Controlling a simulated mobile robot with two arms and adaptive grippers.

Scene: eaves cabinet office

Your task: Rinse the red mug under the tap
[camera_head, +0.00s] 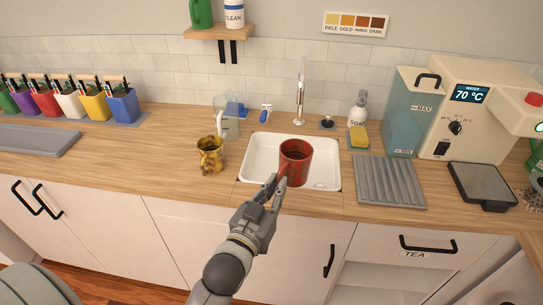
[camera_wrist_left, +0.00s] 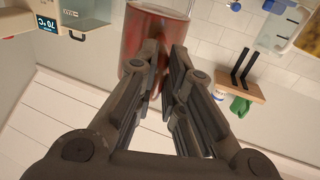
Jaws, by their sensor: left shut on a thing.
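The red mug (camera_head: 296,158) is held upright over the white sink (camera_head: 256,160), with a dark inside showing. My left gripper (camera_head: 277,186) is shut on the mug at its near side. In the left wrist view the red mug (camera_wrist_left: 152,38) shows between and beyond the fingertips of the gripper (camera_wrist_left: 165,75). The metal tap (camera_head: 300,95) stands behind the sink, and the mug is in front of it. I cannot see clear water running from the tap. My right gripper is not in view.
A yellow patterned mug (camera_head: 210,155) and a clear jug (camera_head: 227,118) stand left of the sink. Free counter (camera_head: 130,160) lies at the left.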

